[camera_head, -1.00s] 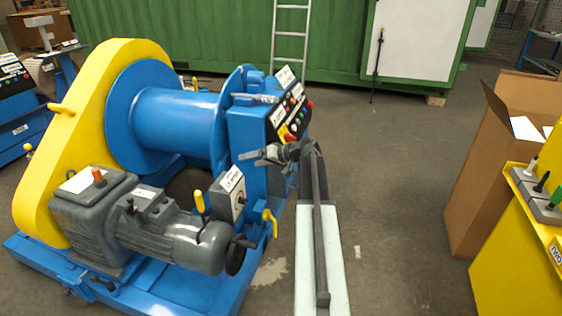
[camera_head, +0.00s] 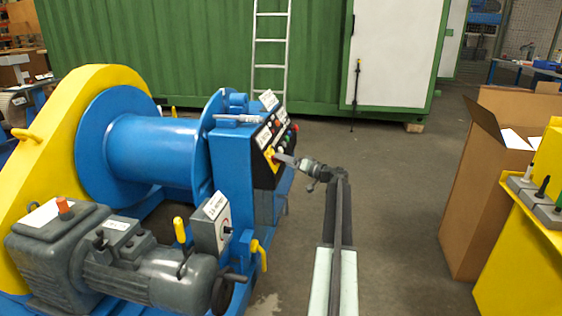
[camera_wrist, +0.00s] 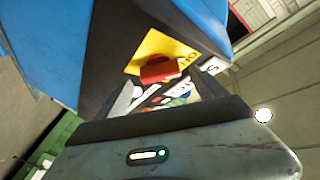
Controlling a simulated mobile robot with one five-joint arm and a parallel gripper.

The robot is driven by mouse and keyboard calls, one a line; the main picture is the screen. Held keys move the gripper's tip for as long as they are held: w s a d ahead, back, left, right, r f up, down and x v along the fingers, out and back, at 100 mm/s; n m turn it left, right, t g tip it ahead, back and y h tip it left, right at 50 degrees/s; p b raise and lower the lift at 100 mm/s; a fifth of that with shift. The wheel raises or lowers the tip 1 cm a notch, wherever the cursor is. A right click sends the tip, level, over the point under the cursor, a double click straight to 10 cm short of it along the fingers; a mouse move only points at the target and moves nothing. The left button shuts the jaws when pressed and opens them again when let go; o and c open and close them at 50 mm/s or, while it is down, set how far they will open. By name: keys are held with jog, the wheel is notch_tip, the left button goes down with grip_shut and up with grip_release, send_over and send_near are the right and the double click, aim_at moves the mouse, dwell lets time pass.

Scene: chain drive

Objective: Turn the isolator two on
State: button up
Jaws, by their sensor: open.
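A red rotary handle on a yellow plate (camera_head: 269,154) sits at the low front corner of the black control panel on the blue winch. The fingers are small in the head view, and the wrist view mostly shows my gripper's body.
Other coloured buttons (camera_head: 281,149) and white labels are on the same panel. A grey box with a small knob (camera_head: 226,230) and a yellow lever (camera_head: 180,231) stand lower by the motor. A cardboard box (camera_head: 480,190) and yellow stand are at right. The floor between is clear.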

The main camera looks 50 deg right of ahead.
jog(key=shift+w+a, duration=0.15)
jog(key=shift+w, duration=0.8)
jog(key=c, duration=1.4)
jog(key=shift+o, duration=0.2)
jog(key=shift+a+r+m+p, duration=0.1)
jog(key=shift+r+m+p, duration=0.05)
jog(key=shift+m+p, duration=0.2)
jog(key=m+g+h+p, duration=0.1)
jog(key=m+g+p, duration=0.2)
jog(key=m+p, duration=0.2)
jog(key=m+g+h+p, duration=0.1)
jog(key=m+g+p, duration=0.2)
jog(key=m+p, duration=0.3)
jog(key=r+m+g+h+p, duration=0.1)
jog(key=m+g+p, duration=0.2)
jog(key=m+p, duration=0.2)
jog(key=shift+w+p, duration=0.2)
jog(key=shift+p, duration=0.75)
jog(key=shift+m, duration=0.25)
jog(key=shift+a, duration=0.1)
